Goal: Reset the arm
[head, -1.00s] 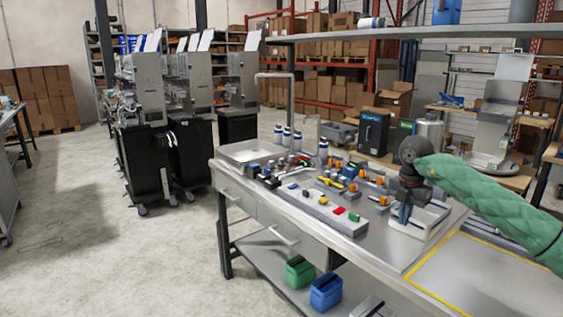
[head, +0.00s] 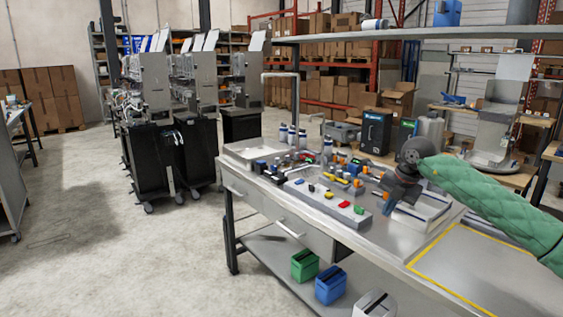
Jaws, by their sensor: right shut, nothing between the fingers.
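My right gripper (head: 387,202) hangs from my green-sleeved right arm (head: 490,200), which comes in from the right edge. It is over the workbench, at the left side of a white tray (head: 432,214). Its fingers are shut and tilt down to the left, close to the row of small coloured parts. The fingertips are small in this view and I see nothing held in them. My left gripper is not in view.
The metal workbench (head: 350,262) carries a grey block with coloured parts (head: 340,206), bottles (head: 290,136) and a dark box (head: 376,131). An overhead shelf (head: 430,33) spans the back. Green (head: 305,265) and blue (head: 330,286) bins sit on the lower shelf. Floor at left is clear.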

